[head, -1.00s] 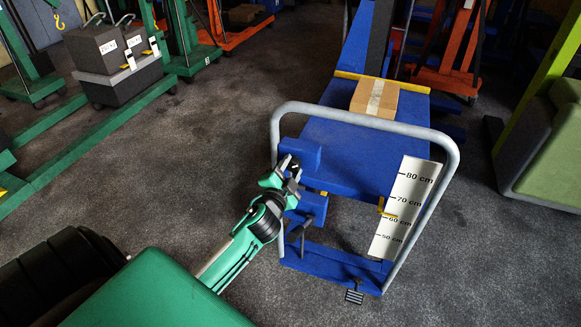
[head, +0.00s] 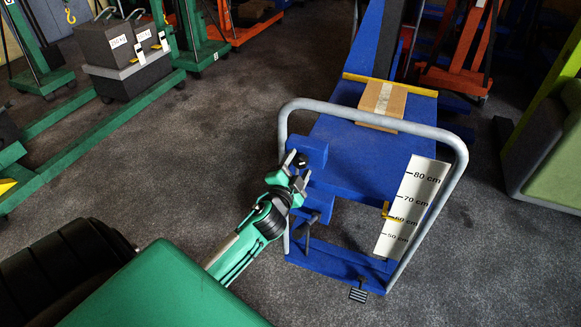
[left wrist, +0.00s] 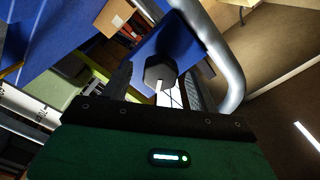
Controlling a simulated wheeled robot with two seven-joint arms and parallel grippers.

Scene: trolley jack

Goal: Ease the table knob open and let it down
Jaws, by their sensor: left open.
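The blue lift table (head: 345,150) carries a cardboard box (head: 382,104). Its yellow pointer (head: 388,212) stands near the 60 cm mark of the white height scale (head: 412,205). The dark table knob (head: 300,160) sits on a blue block at the left side of the grey handle frame. My left gripper (head: 297,170) is open at the knob, its fingers spread around it. In the left wrist view the black faceted knob (left wrist: 160,70) shows between the fingers; contact cannot be told. My right gripper is out of view.
The grey tube handle (head: 375,109) arches close beside my left gripper. A foot pedal (head: 358,291) is low at the front. Green lifting gear with grey weights (head: 122,55) stands back left, and a green padded block (head: 550,150) at right. The floor at left centre is clear.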

